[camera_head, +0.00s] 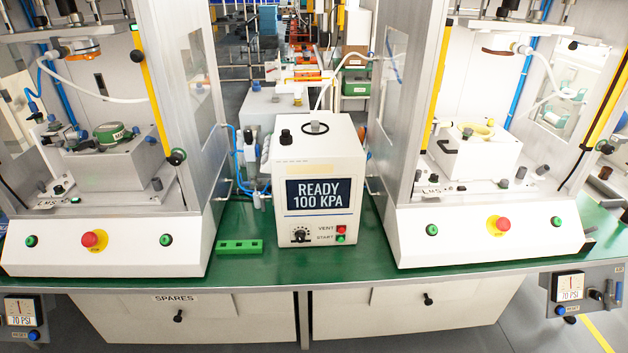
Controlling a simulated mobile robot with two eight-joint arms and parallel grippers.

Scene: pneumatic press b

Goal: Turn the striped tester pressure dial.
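A white box-shaped tester (318,170) stands upright at the middle of the green bench. A pale yellow stripe (310,168) runs across its upper front. Its dark screen (318,194) reads "READY 100 KPA". A black pressure dial (300,235) with marks around it sits at the lower left of its front. To the right of the dial are a red VENT button (341,229) and a green START button (340,239). Nothing covers the dial. Its exact pointer setting is too small to tell. Neither of my grippers is in view.
A press station (110,240) stands left of the tester and another (490,235) stands right, each with a red stop button. A small green block (239,247) lies left of the tester. A hose (330,85) rises behind it. The bench front (320,260) before the tester is clear.

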